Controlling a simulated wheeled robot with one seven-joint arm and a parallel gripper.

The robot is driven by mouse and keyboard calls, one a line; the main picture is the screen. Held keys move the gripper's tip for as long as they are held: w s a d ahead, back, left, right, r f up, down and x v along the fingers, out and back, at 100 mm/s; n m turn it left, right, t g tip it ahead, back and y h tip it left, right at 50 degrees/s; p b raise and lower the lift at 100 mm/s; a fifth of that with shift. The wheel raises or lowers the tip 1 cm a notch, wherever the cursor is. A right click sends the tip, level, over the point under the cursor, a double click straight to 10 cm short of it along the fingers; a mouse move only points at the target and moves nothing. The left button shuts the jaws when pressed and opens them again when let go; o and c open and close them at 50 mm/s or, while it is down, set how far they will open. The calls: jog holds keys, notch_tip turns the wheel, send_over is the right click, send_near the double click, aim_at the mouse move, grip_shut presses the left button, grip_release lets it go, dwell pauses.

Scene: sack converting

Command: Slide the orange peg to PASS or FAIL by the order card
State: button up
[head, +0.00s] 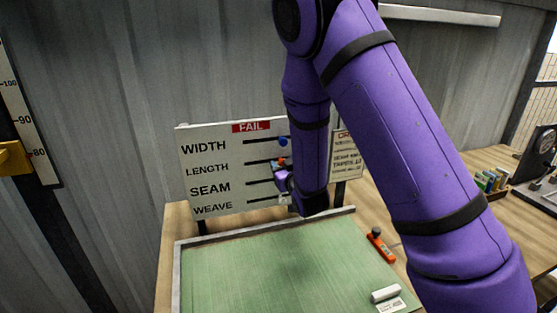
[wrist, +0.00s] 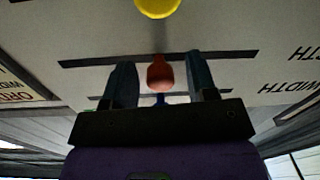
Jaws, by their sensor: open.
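The white board (head: 230,172) carries the rows WIDTH, LENGTH, SEAM and WEAVE, each with a dark slot, under a red FAIL label (head: 251,127). The orange peg (head: 281,161) is on the LENGTH row. In the upside-down wrist view, the orange peg (wrist: 160,74) is near the middle of its slot. My gripper (head: 284,178) is at the board; in the wrist view my gripper (wrist: 163,78) is open, its fingers either side of the orange peg with gaps showing. A PASS label is not visible.
A blue peg (head: 283,141) is on the WIDTH row. A yellow peg (wrist: 158,7) is just beyond the orange one. A green mat (head: 270,270) lies before the board, with an orange-handled tool (head: 380,245) and a white roll (head: 385,294) at its right.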

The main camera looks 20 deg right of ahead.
aim_at(251, 164)
jog(key=shift+w, duration=0.2)
grip_shut()
jog(key=a, duration=0.9)
grip_release()
jog(key=shift+s, duration=0.1)
